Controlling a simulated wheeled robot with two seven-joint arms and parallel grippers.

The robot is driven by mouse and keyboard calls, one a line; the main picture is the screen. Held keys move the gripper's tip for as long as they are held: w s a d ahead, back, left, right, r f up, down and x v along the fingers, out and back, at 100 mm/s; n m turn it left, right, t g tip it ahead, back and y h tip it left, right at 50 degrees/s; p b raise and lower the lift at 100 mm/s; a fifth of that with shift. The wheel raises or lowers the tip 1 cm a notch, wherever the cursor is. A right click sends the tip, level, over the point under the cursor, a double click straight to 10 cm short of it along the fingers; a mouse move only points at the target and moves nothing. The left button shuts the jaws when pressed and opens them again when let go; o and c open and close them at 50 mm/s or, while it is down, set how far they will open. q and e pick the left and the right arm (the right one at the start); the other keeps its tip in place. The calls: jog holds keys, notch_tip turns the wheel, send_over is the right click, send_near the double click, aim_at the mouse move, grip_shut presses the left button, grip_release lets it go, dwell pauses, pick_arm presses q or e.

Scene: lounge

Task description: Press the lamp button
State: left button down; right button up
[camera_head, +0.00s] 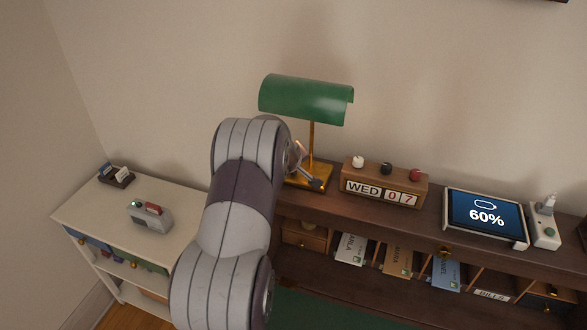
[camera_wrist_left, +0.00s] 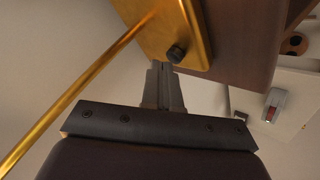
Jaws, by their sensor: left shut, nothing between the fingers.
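The desk lamp has a green shade (camera_head: 306,98), a thin brass post (camera_head: 311,138) and a square brass base, and stands on the dark wooden desk. In the left wrist view a small round black button (camera_wrist_left: 176,53) sits near one edge of the brass base (camera_wrist_left: 196,22). My left gripper (camera_head: 309,179) is at the lamp base, mostly hidden behind my arm in the head view. Its fingers (camera_wrist_left: 163,68) are shut and empty, with their tips very close to the button. I cannot tell whether they touch it. My right gripper is not in view.
Right of the lamp stand a wooden calendar block (camera_head: 384,186) with knobs on top, a tablet (camera_head: 486,217) showing 60% and a white charger (camera_head: 544,228). Letter slots lie below. A white side table (camera_head: 98,222) at left holds a toaster-like grey box (camera_head: 151,217) and a card holder (camera_head: 116,178).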

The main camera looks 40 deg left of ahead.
pick_arm(q)
jog(key=shift+r, duration=0.1)
notch_tip(320, 180, up, 6)
jog(key=p, duration=0.5)
jog(key=shift+p, duration=0.4)
